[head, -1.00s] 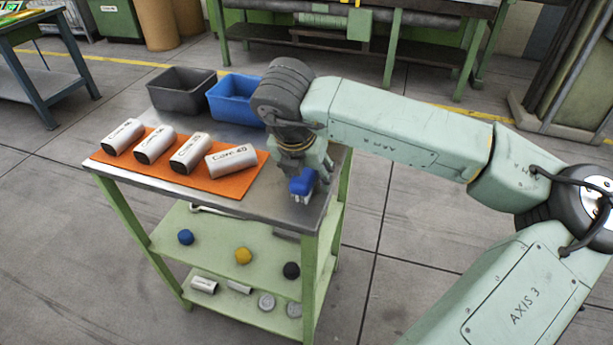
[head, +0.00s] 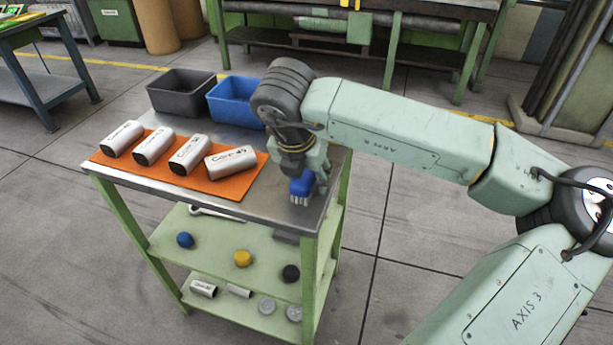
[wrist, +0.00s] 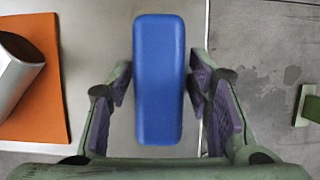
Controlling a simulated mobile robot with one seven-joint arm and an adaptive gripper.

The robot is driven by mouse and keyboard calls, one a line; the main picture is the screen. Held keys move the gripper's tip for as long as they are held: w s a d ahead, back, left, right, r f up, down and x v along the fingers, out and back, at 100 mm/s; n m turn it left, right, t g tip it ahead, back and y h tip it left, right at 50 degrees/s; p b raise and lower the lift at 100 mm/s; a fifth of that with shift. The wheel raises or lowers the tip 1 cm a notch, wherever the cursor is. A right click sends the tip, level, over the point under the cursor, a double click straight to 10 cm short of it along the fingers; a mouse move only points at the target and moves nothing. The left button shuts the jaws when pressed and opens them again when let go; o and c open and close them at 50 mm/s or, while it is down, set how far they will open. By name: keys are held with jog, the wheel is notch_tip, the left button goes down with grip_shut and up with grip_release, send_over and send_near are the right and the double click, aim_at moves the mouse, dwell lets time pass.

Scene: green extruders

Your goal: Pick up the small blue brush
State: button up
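The small blue brush (head: 302,186) stands upright, its pale bristles facing down, at the right front corner of the cart's metal top (head: 262,216). My gripper (head: 308,176) reaches down over it from above. In the wrist view the brush's blue back (wrist: 158,80) lies lengthwise between the fingers of my gripper (wrist: 160,80). The fingertips come up against its two long sides, so my gripper looks shut on it. The bristles are at or very near the metal top; I cannot tell whether they touch. They are hidden in the wrist view.
An orange mat (head: 215,186) with several labelled metal cylinders (head: 190,154) lies left of the brush. A grey bin (head: 180,92) and a blue bin (head: 235,102) stand behind. The floor right of the cart is clear.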

jog(key=shift+a+f, duration=0.1)
grip_shut()
jog(key=shift+s, duration=0.1)
jog(key=shift+r+p, duration=0.3)
jog(key=shift+p, duration=0.45)
